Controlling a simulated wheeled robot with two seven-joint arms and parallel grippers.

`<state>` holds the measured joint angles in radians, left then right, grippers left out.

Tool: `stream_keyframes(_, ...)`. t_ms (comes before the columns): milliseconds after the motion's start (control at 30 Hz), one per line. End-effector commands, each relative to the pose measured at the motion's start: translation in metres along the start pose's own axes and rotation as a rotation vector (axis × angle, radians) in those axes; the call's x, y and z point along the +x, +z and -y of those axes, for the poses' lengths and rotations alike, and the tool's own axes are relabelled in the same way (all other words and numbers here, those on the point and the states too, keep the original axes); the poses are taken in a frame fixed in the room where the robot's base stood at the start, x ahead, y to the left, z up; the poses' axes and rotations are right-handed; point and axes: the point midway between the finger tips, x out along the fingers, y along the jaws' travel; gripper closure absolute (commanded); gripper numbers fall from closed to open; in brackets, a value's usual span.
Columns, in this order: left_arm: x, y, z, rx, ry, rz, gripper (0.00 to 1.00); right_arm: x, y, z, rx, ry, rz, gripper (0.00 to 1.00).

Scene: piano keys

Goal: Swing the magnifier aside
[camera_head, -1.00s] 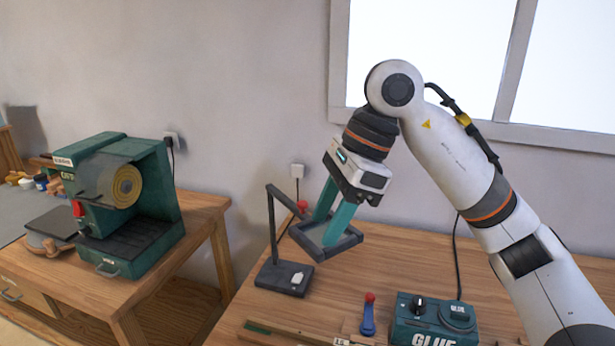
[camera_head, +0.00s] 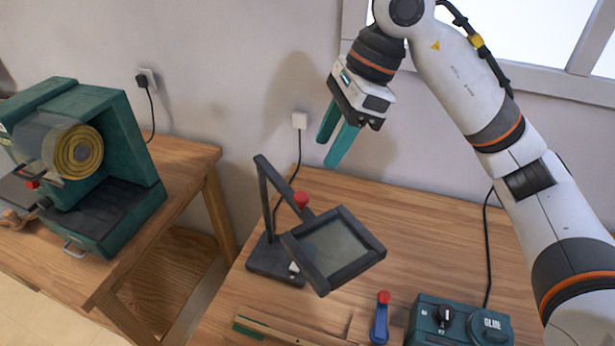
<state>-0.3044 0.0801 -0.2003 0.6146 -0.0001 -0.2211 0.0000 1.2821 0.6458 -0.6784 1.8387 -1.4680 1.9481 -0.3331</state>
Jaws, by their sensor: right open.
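The magnifier has a dark base (camera_head: 262,258) with a white tag, a thin upright post and an arm with a red knob (camera_head: 301,199). Its square framed lens (camera_head: 335,250) hangs tilted to the right of the post, above the workbench. My right gripper (camera_head: 328,152), with teal fingers, is open and empty. It is above and behind the lens frame, apart from it, against the wall. My left gripper is not in view.
The wooden workbench (camera_head: 430,235) is clear to the right of the magnifier. A green machine (camera_head: 95,170) stands on the left table. A window is behind my right arm.

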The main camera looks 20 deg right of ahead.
Motion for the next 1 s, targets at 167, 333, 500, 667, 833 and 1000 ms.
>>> stream_keyframes(167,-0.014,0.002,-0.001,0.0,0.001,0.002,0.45,0.035,-0.001,0.001,0.0,-0.006,0.001,0.53)
stream_keyframes(333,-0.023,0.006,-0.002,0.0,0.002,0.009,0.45,0.067,-0.001,0.001,0.001,-0.005,0.0,0.53)
stream_keyframes(500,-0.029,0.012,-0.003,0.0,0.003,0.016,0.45,0.089,-0.001,0.0,0.0,-0.003,0.0,0.53)
stream_keyframes(667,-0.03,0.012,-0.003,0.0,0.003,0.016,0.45,0.097,-0.001,0.0,-0.001,-0.001,-0.001,0.53)
stream_keyframes(833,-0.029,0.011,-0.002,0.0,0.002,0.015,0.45,0.098,0.0,0.0,-0.001,0.001,-0.001,0.53)
stream_keyframes(1000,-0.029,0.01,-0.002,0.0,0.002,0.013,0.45,0.098,0.0,0.0,-0.001,0.0,-0.001,0.68)
